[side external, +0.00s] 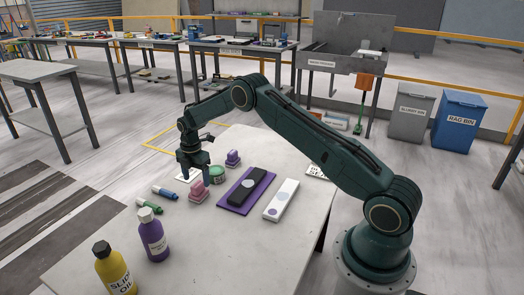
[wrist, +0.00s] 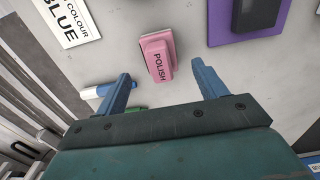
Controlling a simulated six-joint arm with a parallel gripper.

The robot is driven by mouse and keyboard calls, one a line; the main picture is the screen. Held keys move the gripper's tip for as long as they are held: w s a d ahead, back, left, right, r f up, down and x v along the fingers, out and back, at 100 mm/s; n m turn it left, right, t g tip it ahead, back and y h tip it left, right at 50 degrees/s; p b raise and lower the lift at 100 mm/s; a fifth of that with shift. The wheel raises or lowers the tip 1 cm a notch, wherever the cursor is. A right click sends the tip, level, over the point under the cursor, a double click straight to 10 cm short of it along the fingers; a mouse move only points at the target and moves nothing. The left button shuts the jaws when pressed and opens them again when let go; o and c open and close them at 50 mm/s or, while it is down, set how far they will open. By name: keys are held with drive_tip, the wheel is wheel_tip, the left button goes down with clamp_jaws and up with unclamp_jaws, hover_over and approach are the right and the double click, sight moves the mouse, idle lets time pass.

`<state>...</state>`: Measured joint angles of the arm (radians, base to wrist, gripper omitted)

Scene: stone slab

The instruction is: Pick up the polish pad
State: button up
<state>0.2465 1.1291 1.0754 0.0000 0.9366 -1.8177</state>
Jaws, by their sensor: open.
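The polish pad (wrist: 158,58) is a pink block with a raised grip and the word POLISH on it. In the wrist view it lies on the slab just beyond my open fingers, roughly centred between them. In the side view the pink pad (side external: 199,192) lies on the slab just below my gripper (side external: 193,176). My gripper also shows in the wrist view (wrist: 163,83), its two blue fingers spread apart with nothing between them. The fingers appear above the pad and not touching it.
A purple mat (side external: 232,205) with a black block (side external: 241,193) and a white block (side external: 281,200) lie right of the pad. A green tin (side external: 217,175) and a purple pad (side external: 233,158) sit close by.

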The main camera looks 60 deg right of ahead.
sight(197, 184)
drive_tip(key=shift+f, duration=2.6)
drive_tip(key=c, duration=1.1)
drive_tip(key=shift+r, duration=0.2)
wheel_tip(197, 184, up, 20)
drive_tip(key=shift+f, duration=0.15)
